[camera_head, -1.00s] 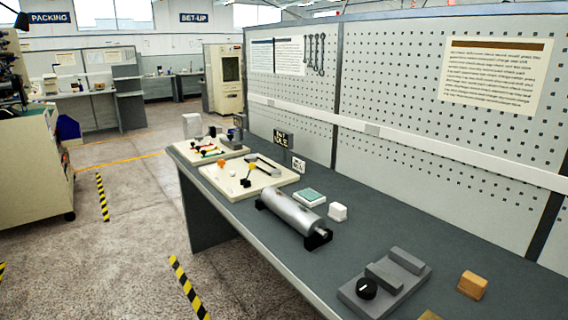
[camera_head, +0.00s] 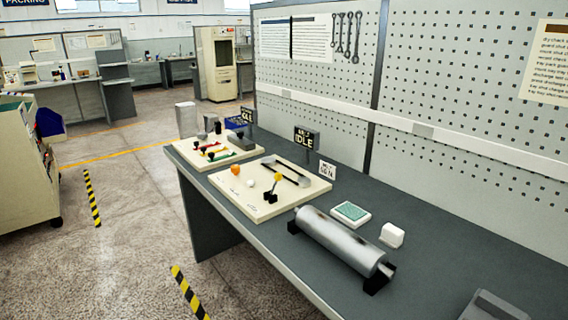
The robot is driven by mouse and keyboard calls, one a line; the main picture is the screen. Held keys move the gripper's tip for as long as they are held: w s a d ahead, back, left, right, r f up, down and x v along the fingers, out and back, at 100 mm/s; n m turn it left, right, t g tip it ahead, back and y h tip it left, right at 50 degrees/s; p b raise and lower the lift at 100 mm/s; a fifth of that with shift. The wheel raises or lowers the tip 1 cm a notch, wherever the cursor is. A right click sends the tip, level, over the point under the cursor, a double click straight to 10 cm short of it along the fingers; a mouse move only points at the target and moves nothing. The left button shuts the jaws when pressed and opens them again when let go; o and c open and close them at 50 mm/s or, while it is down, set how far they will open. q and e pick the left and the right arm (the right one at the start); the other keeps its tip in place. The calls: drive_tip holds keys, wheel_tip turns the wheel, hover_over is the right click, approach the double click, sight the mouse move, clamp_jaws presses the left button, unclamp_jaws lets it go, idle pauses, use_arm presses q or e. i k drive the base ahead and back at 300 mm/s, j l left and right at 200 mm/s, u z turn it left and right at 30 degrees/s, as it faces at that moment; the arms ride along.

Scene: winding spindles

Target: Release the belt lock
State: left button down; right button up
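No part is clearly marked as the belt lock, so I cannot tell which one it is. A cream board (camera_head: 222,190) on the bench carries an orange knob (camera_head: 235,169), a white knob (camera_head: 250,178), a yellow-tipped lever (camera_head: 274,186) on a black base and a long grey bar (camera_head: 291,175). A second cream board (camera_head: 187,151) behind it carries red, yellow and green strips with dark knobs (camera_head: 211,155) and a dark grey block (camera_head: 241,141). Neither of my grippers is in view.
A metal roller (camera_head: 338,240) lies on black supports on the grey bench (camera_head: 440,250). A green-topped pad (camera_head: 350,213) and a white block (camera_head: 392,235) are beside it. A pegboard wall (camera_head: 470,120) backs the bench. Floor at left is open.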

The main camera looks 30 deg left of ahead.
sight(278, 176)
drive_tip(key=i+j, duration=0.15)
drive_tip(key=j, duration=0.25)
drive_tip(key=i+j, duration=0.1)
drive_tip(key=j, duration=0.3)
drive_tip(key=i+j+z, duration=0.1)
drive_tip(key=j, duration=0.35)
drive_tip(key=i+j, duration=0.15)
drive_tip(key=j, duration=0.25)
drive_tip(key=i+j, duration=0.15)
drive_tip(key=j, duration=0.25)
drive_tip(key=i+j, duration=0.1)
drive_tip(key=j, duration=0.35)
drive_tip(key=i+j+z, duration=0.1)
drive_tip(key=j, duration=0.3)
drive_tip(key=i+j, duration=0.15)
drive_tip(key=j, duration=0.3)
